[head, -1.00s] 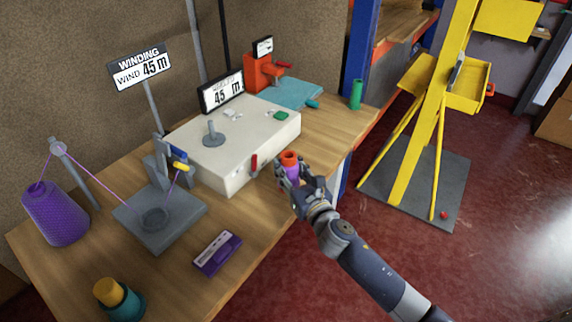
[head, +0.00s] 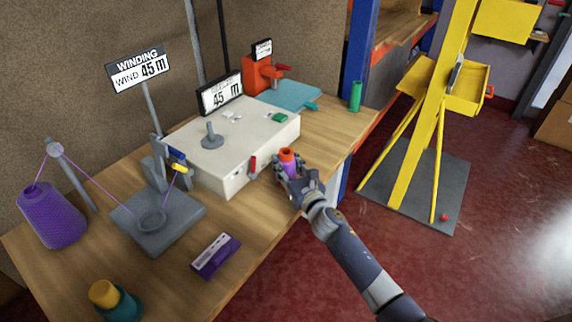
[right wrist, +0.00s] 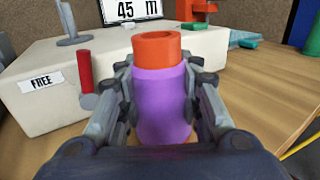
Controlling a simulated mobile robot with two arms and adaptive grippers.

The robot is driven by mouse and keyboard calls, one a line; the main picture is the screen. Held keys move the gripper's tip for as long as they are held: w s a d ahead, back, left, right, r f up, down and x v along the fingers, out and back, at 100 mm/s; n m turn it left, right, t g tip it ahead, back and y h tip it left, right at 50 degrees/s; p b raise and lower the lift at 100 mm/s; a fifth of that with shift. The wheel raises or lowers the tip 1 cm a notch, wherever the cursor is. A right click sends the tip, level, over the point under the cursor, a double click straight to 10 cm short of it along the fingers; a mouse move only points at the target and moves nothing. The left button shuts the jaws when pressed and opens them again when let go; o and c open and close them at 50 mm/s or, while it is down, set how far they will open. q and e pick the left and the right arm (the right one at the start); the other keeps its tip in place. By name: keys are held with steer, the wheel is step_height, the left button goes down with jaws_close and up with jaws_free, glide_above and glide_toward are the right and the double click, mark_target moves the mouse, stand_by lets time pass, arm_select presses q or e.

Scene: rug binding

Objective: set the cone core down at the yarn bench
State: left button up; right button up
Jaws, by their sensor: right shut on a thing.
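The cone core (right wrist: 160,48) is an orange-red tube with purple yarn around its lower part. It also shows in the head view (head: 287,155). My right gripper (right wrist: 160,100) is shut on the purple part, with a finger on each side, and the core stands about upright. In the head view my right gripper (head: 292,175) is at the front edge of the wooden yarn bench (head: 335,130), beside the white box's front right corner. The core's lower end is hidden, so I cannot tell whether it touches the bench. My left gripper is not in view.
The white box (head: 240,140) with a red lever (head: 252,165) stands close left of the gripper. A green cylinder (head: 355,97) stands at the bench's far right. Bare wood lies between it and the gripper. A purple-and-white box (head: 215,256) lies nearer the front.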

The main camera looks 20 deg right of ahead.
steer(key=shift+f, duration=0.15)
steer(key=o, duration=1.1)
steer(key=shift+c, duration=0.2)
steer(key=shift+s, duration=0.15)
steer(key=s+d, duration=0.1)
steer(key=s, duration=1)
steer(key=shift+s+d, duration=0.3)
steer(key=shift+d, duration=0.05)
